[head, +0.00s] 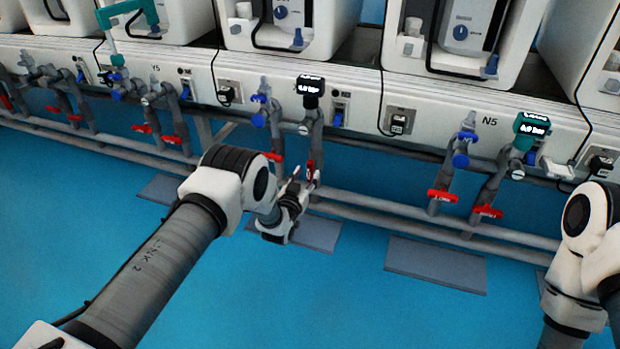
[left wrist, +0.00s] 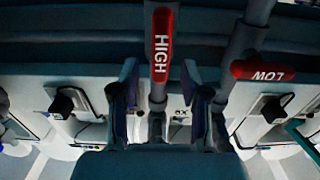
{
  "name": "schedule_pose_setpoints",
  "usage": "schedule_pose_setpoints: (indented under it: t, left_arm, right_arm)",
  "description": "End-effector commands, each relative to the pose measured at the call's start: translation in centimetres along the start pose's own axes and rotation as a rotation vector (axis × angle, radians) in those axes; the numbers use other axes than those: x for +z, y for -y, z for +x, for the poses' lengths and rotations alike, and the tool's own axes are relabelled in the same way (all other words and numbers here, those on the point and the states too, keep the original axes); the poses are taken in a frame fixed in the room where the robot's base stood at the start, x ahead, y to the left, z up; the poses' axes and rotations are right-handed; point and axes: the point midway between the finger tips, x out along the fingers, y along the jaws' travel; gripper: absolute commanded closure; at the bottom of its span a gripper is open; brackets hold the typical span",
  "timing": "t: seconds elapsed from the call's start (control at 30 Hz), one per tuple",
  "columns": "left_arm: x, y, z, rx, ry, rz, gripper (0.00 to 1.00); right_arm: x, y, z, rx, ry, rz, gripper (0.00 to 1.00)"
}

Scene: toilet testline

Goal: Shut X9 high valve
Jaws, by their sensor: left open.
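The red valve handle marked HIGH (left wrist: 161,45) lies in line with its grey pipe in the left wrist view. In the head view this red handle (head: 311,169) is partly hidden by my left gripper (head: 303,184). My left gripper also shows in the left wrist view (left wrist: 166,98), open, with one finger on each side of the handle's line. I cannot tell whether the fingers touch it. A red handle marked LOW (left wrist: 262,69) lies across the pipe beside it and also shows in the head view (head: 273,157). A small wall label (left wrist: 181,113), too blurred to read surely, shows between the fingers.
A black digital gauge (head: 310,88) sits above the right pipe of this pair. Horizontal grey pipes (head: 400,215) run along the wall. Another pair of red handles (head: 442,196) is under the N5 label. Grey plates (head: 436,264) lie on the open blue floor.

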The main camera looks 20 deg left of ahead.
Motion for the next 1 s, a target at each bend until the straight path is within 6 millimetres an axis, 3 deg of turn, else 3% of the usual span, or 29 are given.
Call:
schedule_pose_setpoints:
  t: [0.03,0.2,0.47,0.53,0.6,0.63,1.0]
  left_arm:
    - [0.7,0.0,1.0,0.0,-0.004,0.0,0.54]
    - [0.4,0.0,3.4,0.0,0.0,0.0,0.54]
    - [0.1,0.0,3.8,0.0,0.003,0.0,0.54]
    - [0.1,0.0,3.8,0.0,0.003,0.0,0.72]
    - [0.1,0.0,3.8,0.0,0.003,0.0,0.97]
    - [0.1,0.0,3.8,0.0,0.003,0.0,1.0]
    - [0.1,0.0,3.8,0.0,0.003,0.018,1.0]
  right_arm:
    - [0.0,0.0,1.4,0.0,-0.001,0.002,0.0]
    - [-0.1,-0.1,2.6,0.001,-0.003,0.005,0.0]
    - [-0.1,-0.1,2.5,0.001,-0.004,0.006,0.0]
    - [-0.1,-0.1,2.5,0.001,-0.004,0.006,0.0]
    - [-0.1,-0.1,2.5,0.001,-0.003,0.006,0.0]
    - [-0.1,-0.1,2.5,0.001,-0.003,0.006,0.0]
    - [-0.1,-0.1,2.4,0.0,-0.003,0.005,0.0]
